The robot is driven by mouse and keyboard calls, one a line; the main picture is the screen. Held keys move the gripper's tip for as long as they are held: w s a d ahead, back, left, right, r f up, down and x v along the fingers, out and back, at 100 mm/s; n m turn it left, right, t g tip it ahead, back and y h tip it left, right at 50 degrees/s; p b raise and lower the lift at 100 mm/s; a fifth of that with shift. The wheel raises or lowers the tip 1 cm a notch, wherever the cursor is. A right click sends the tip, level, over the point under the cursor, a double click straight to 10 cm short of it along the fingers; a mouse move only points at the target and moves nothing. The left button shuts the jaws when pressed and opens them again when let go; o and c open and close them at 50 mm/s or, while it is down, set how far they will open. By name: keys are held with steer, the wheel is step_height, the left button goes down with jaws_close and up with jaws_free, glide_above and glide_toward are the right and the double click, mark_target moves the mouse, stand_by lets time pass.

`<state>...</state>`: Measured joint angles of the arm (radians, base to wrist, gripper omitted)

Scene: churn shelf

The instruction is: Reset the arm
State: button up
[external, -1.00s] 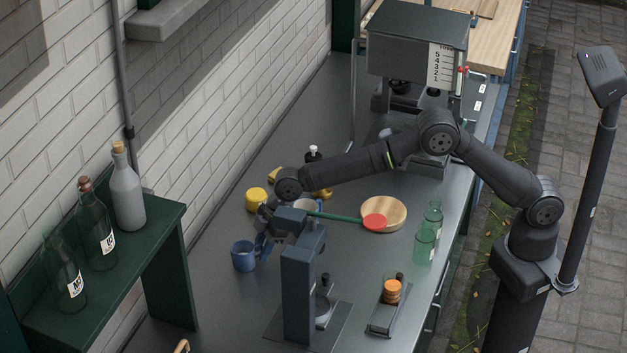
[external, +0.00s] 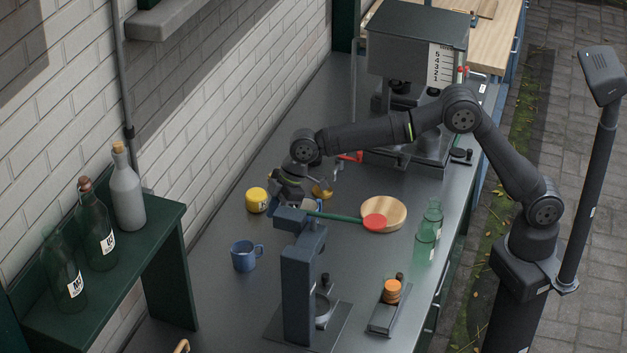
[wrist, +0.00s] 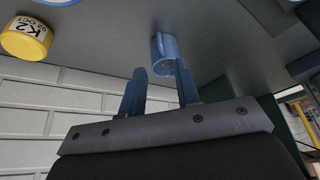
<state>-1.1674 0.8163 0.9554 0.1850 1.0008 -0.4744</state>
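My gripper (external: 290,196) hangs over the counter, behind the blue head of the press and partly hidden by it. In the wrist view my gripper (wrist: 160,68) has its two blue fingers apart with nothing between them. A blue mug (external: 243,257) stands on the counter to the left of the press. The mug also shows in the wrist view (wrist: 163,50), beyond the fingertips and apart from them. My arm is bent, with its elbow raised near the large grey machine.
The press (external: 298,285) with its green handle stands close to my gripper. A yellow tin (external: 257,200), a round wooden board (external: 392,210), green glasses (external: 425,246) and a holder with orange discs (external: 391,293) are around. Bottles (external: 102,238) stand on the green shelf. The grey machine (external: 415,45) stands behind.

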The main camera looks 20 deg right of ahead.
mark_target(261, 249)
steer(key=shift+d+r, duration=0.15)
steer(key=shift+r, duration=0.25)
steer(key=shift+f, duration=0.15)
steer(key=x, duration=1.2)
steer(key=shift+f, duration=0.25)
step_height(261, 249, up, 3)
steer(key=shift+f, duration=0.2)
steer(key=shift+r, duration=0.4)
